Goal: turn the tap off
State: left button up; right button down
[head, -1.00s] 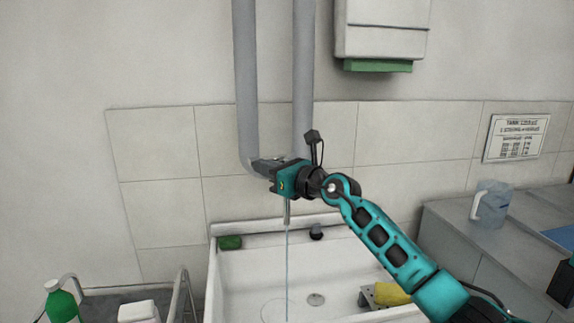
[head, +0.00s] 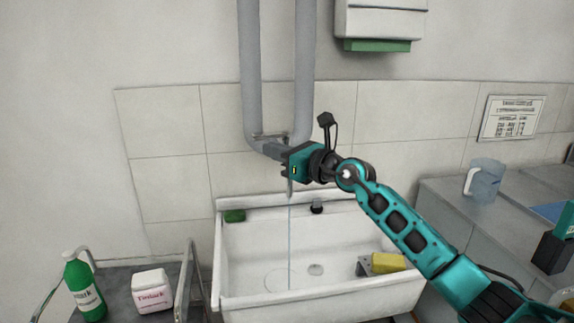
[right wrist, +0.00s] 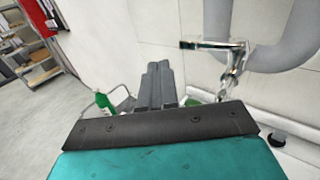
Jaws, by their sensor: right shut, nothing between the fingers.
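The chrome tap is on the wall above the sink. Its lever (right wrist: 212,44) and body (right wrist: 231,74) show in the right wrist view. In the head view a bit of the lever (head: 268,136) shows above my fingers, and the spout end (head: 290,188) hangs below my gripper; the rest is hidden. A thin water stream (head: 289,235) runs from the spout into the white sink (head: 340,290). My right gripper (head: 268,150) is shut and empty at the tap. In the wrist view its fingers (right wrist: 158,68) are left of the lever, with a gap in the picture.
Two grey pipes (head: 250,70) run down the wall behind the tap. A green block (head: 234,216) and a yellow sponge (head: 387,262) are at the sink. A green bottle (head: 84,287) and a white package (head: 152,290) stand left; a clear jug (head: 484,181) stands right.

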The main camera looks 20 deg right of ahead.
jog(key=s+p, duration=0.1)
jog(key=s, duration=0.6)
jog(key=shift+s+d+f, duration=0.15)
jog(key=shift+s, duration=0.1)
